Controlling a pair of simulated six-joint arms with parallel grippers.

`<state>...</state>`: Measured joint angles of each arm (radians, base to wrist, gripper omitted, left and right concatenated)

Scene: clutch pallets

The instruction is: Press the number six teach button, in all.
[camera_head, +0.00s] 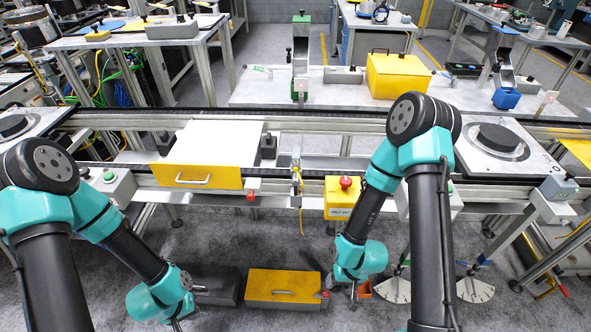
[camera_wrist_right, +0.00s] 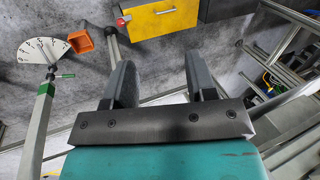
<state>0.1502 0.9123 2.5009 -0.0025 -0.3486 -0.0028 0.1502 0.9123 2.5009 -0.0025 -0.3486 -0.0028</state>
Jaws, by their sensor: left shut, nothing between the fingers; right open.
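No button marked six can be made out in either view. My left gripper (camera_head: 177,325) is shut and empty, low at the bottom edge. My right gripper (camera_head: 353,296) hangs low near the yellow-lidded floor box; in the right wrist view its fingers (camera_wrist_right: 160,85) are apart with nothing between them.
Fan-shaped white dials (camera_head: 396,290) (camera_wrist_right: 37,47) with marks and levers stand right of my right gripper. An orange bin (camera_wrist_right: 86,39) is beside them. A yellow-lidded box (camera_head: 283,287) lies on the floor. A yellow-fronted drawer (camera_head: 197,177) sits on the conveyor (camera_head: 318,147).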

